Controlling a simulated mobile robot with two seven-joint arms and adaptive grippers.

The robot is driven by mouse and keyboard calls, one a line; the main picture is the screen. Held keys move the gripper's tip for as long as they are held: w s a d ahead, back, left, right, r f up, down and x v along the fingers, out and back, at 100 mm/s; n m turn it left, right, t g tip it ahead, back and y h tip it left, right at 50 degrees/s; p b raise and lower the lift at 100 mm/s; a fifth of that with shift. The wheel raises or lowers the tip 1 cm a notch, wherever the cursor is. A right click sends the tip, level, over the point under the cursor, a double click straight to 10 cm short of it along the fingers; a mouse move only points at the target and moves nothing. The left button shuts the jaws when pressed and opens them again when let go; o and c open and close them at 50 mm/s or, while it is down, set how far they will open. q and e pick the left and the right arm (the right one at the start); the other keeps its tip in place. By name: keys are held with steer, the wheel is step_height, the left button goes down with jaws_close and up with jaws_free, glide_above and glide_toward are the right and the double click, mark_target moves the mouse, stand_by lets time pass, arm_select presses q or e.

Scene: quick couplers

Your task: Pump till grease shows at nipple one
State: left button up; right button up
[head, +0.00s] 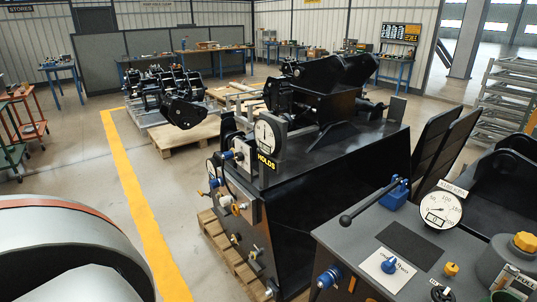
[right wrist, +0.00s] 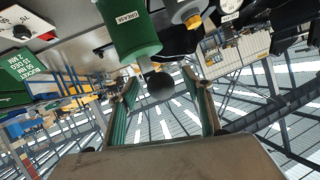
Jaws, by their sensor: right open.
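My right gripper (right wrist: 160,84) is open in the right wrist view, its green-padded fingers spread apart. A green cylinder labelled GREASE (right wrist: 130,35) is just beyond the fingertips. A dark round knob (right wrist: 160,88) shows in the gap between the fingers; I cannot tell whether it touches them. Several fittings with blue, yellow and metal parts (head: 240,208) sit on the side of the black machine (head: 335,175) in the head view. I cannot tell which is nipple one, and no grease is discernible there. Neither gripper shows in the head view.
The grey bench (head: 345,238) at right carries a blue lever unit (head: 396,191), a dial gauge (head: 440,208), a blue knob (head: 389,266) and a yellow-capped can (head: 525,242). A wooden pallet (head: 222,240) lies under the black machine. The floor beside the yellow line (head: 137,195) is clear.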

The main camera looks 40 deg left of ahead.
steer(key=v, duration=0.6)
steer(key=shift+s, duration=0.15)
steer(key=shift+r, duration=0.1)
stand_by(0.4)
steer(key=s+f+n+g+h, duration=0.1)
steer(key=s+f+n, duration=0.15)
steer(key=f, duration=0.55)
steer(key=s+f+n+g+h, duration=0.1)
steer(key=s+f, duration=0.2)
steer(key=f, duration=0.5)
steer(key=s+a+f+n+g+h, duration=0.1)
steer(key=s+f+n+g+h, duration=0.35)
steer(key=s+f, duration=0.95)
steer(key=a+f+m+t+y, duration=0.2)
steer(key=a+f+y, duration=0.6)
steer(key=a+f, duration=0.6)
steer(key=shift+f+t, duration=0.65)
steer(key=shift+f, duration=0.15)
